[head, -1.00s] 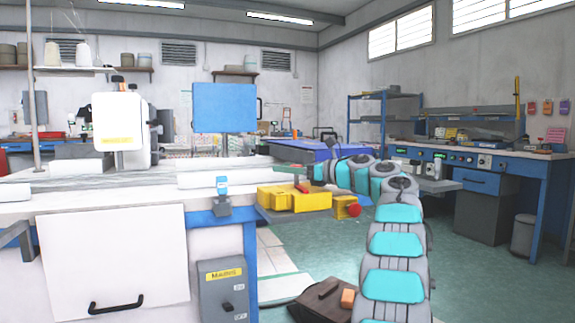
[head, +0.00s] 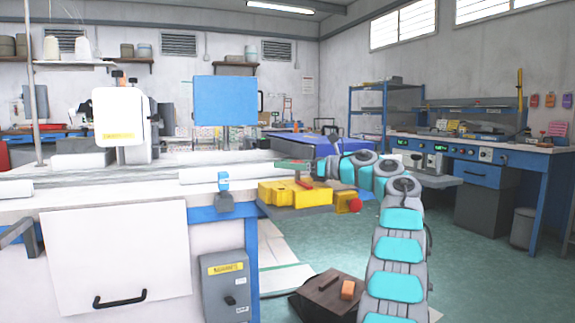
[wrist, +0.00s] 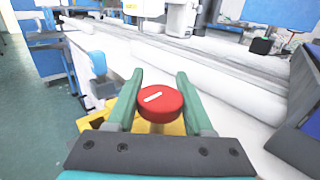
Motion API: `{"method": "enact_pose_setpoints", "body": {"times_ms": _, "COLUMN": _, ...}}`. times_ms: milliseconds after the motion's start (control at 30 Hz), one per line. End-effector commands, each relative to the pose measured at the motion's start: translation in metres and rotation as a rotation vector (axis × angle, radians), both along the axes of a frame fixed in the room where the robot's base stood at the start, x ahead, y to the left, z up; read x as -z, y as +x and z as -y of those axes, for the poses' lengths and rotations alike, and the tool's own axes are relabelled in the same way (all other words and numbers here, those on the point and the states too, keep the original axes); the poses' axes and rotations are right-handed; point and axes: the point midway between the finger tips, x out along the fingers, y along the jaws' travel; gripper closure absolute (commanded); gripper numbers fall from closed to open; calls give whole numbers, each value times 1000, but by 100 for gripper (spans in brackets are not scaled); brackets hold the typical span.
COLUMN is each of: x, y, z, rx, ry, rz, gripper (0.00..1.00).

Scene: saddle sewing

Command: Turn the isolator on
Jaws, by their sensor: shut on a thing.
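A yellow box (head: 279,194) sits at the right corner of the white work table. A round red knob (wrist: 160,103) with a white bar mark shows in the wrist view, above a yellow body. The white bar slants up to the right. My gripper (wrist: 159,80) has green fingers, one on each side of the knob, and is shut on it. In the head view my gripper (head: 294,166) is over the yellow box, and a small red part (head: 304,184) shows beneath it. A second red button (head: 355,205) is at the box's right end.
A grey switch box (head: 225,285) with a yellow label and a black handle is on the table's front. A brown box (head: 325,297) with an orange block stands on the floor below my arm. A blue clamp (head: 224,182) is on the table edge. Green floor is open at right.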

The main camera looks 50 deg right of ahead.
Motion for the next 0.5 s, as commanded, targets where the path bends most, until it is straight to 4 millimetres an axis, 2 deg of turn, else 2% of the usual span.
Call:
{"method": "enact_pose_setpoints", "body": {"times_ms": 167, "x": -3, "y": 0, "z": 0, "rx": 2, "ry": -1, "rz": 4, "gripper": 100}}
{"method": "enact_pose_setpoints", "body": {"times_ms": 200, "x": -3, "y": 0, "z": 0, "rx": 2, "ry": -1, "rz": 4, "gripper": 44}}
{"method": "enact_pose_setpoints", "body": {"times_ms": 433, "x": -1, "y": 0, "z": 0, "rx": 1, "ry": -1, "rz": 1, "gripper": 18}}
{"method": "enact_pose_setpoints", "body": {"times_ms": 500, "x": -1, "y": 0, "z": 0, "rx": 1, "ry": -1, "rz": 1, "gripper": 18}}
